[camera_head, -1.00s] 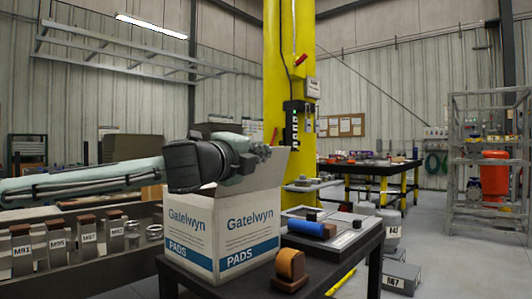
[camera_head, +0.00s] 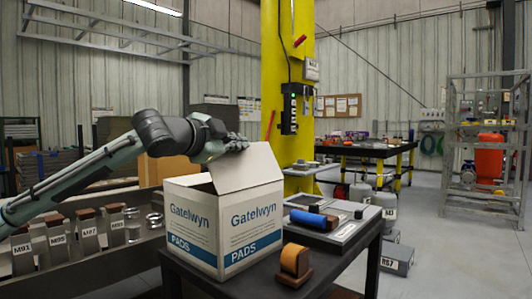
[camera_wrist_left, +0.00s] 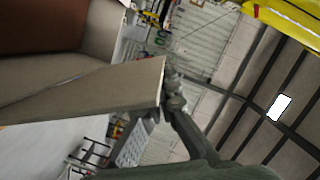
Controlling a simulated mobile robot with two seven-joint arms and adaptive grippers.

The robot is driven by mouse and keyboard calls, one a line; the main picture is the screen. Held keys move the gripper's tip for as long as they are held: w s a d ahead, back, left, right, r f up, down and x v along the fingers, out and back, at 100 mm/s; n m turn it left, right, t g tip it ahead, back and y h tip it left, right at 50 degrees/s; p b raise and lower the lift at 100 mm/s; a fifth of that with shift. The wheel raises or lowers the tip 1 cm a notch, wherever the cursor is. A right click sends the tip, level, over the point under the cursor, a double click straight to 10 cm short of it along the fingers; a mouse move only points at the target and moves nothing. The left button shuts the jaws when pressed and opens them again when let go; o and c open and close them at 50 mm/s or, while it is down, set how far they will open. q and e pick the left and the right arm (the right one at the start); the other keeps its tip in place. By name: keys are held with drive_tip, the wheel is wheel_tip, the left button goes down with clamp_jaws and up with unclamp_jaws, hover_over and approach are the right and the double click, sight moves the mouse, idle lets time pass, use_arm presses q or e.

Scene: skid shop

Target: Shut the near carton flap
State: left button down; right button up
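The white carton (camera_head: 192,219) has blue "PADS" bands and stands on a dark table. One flap (camera_head: 246,170) rises from its right-hand printed face, tilted back over the opening, and hides most of the inside. My left gripper (camera_head: 237,141) is at the flap's upper edge, with its fingers at or just behind it. In the left wrist view the flap (camera_wrist_left: 95,93) ends close beside my left gripper's fingers (camera_wrist_left: 168,100); whether they pinch it is unclear. My right gripper is out of view.
Labelled blocks (camera_head: 57,239) line a bench at left. A yellow column (camera_head: 285,75) stands behind.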

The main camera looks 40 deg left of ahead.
use_arm(q)
drive_tip(key=shift+w+a+f+n+g+h+b, duration=0.15)
drive_tip(key=shift+a+f+n+h+b, duration=0.45)
drive_tip(key=shift+a+f+n, duration=0.65)
drive_tip(key=shift+a+f+n+g+h+b, duration=0.3)
drive_tip(key=shift+a+f+n+b, duration=0.6)
drive_tip(key=shift+n, duration=0.65)
drive_tip(key=shift+w+a+f+n+g+h+b, duration=0.15)
drive_tip(key=shift+a+f+n+h+b, duration=0.45)
drive_tip(key=shift+a+f+n, duration=0.65)
drive_tip(key=shift+d+r, duration=0.2)
drive_tip(key=shift+d, duration=0.05)
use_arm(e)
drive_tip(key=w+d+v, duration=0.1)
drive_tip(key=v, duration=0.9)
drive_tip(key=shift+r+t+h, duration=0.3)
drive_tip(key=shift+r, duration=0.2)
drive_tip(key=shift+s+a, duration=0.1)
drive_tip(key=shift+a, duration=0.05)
